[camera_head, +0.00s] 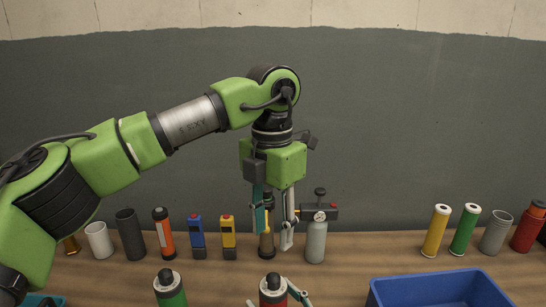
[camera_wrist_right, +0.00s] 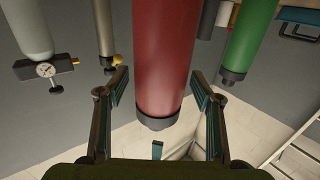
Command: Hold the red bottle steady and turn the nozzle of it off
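The red bottle (camera_head: 273,297) stands at the bottom middle of the head view, with a grey collar and a dark knob on top. In the right wrist view it appears upside down as a dark red cylinder (camera_wrist_right: 165,55) with a dark end. My right gripper (camera_wrist_right: 158,75) is open, with one finger on each side of the bottle; contact is unclear. Its fingers barely show in the head view. My left gripper (camera_head: 272,232) points down, open, behind and above the red bottle, apart from it. A brass-and-dark bottle (camera_head: 267,245) shows between its fingers.
A grey bottle with a gauge (camera_head: 316,242) stands right of my left gripper. A green bottle (camera_head: 170,291) stands left of the red one. Several cylinders and small devices line the back. A blue crate (camera_head: 440,277) is at the right.

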